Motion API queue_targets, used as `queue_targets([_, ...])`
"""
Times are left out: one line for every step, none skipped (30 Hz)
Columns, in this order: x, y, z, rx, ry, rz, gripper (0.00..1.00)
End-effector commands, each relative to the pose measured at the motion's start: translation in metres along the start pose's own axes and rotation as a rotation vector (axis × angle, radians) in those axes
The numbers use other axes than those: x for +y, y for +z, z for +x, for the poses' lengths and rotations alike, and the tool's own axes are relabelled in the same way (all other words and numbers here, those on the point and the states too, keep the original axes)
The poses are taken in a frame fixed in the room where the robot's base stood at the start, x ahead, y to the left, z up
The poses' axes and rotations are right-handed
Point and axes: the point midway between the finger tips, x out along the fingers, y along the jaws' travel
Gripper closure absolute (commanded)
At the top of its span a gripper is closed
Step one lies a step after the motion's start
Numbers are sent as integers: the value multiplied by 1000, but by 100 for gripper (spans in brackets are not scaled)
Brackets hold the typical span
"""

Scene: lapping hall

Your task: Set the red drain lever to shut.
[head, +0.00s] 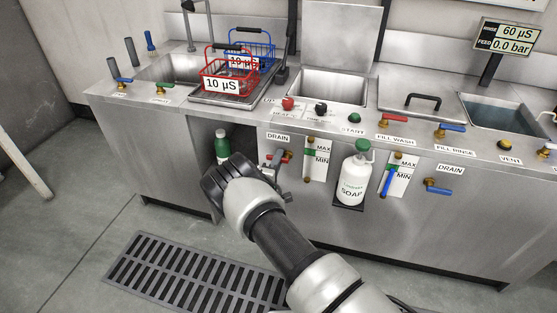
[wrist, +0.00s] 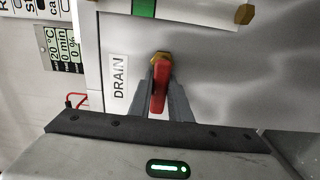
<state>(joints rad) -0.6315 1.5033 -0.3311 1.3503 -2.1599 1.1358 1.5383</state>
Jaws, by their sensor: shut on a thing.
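The red drain lever (wrist: 158,88) sits on a brass valve below the DRAIN label (wrist: 120,82) on the steel bench front. In the wrist view my gripper (wrist: 158,98) has one finger on each side of the lever and is shut on it. The lever runs from the brass fitting toward my gripper; its exact angle is hard to tell. In the head view my gripper (head: 274,172) is at the front panel under the DRAIN label (head: 278,137), and my wrist and fingers hide most of the lever.
A gauge marked MAX and MIN (head: 317,160) and a white soap bottle (head: 354,178) are right of my gripper. A second drain valve with a blue lever (head: 438,189) is farther right. A floor grate (head: 190,272) lies below.

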Motion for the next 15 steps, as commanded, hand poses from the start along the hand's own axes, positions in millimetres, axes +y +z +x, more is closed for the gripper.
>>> queue_targets([0, -2, -1, 2, -1, 7, 100])
queue_targets([0, -2, -1, 2, -1, 7, 100])
queue_targets([0, -2, -1, 2, -1, 7, 100])
queue_targets([0, -2, -1, 2, -1, 7, 100])
queue_targets([0, -2, -1, 2, -1, 7, 100])
queue_targets([0, -2, -1, 2, -1, 7, 100])
queue_targets([0, -2, -1, 2, -1, 7, 100])
queue_targets([0, -2, -1, 2, -1, 7, 79])
queue_targets([0, -2, -1, 2, -1, 7, 73])
queue_targets([0, -2, -1, 2, -1, 7, 68])
queue_targets([0, -2, -1, 2, -1, 6, 64])
queue_targets([0, -2, -1, 1, -1, 5, 64])
queue_targets([0, -1, -1, 1, -1, 5, 64])
queue_targets([0, -1, 0, 1, -1, 5, 64])
queue_targets([0, -1, 0, 1, 0, 4, 64])
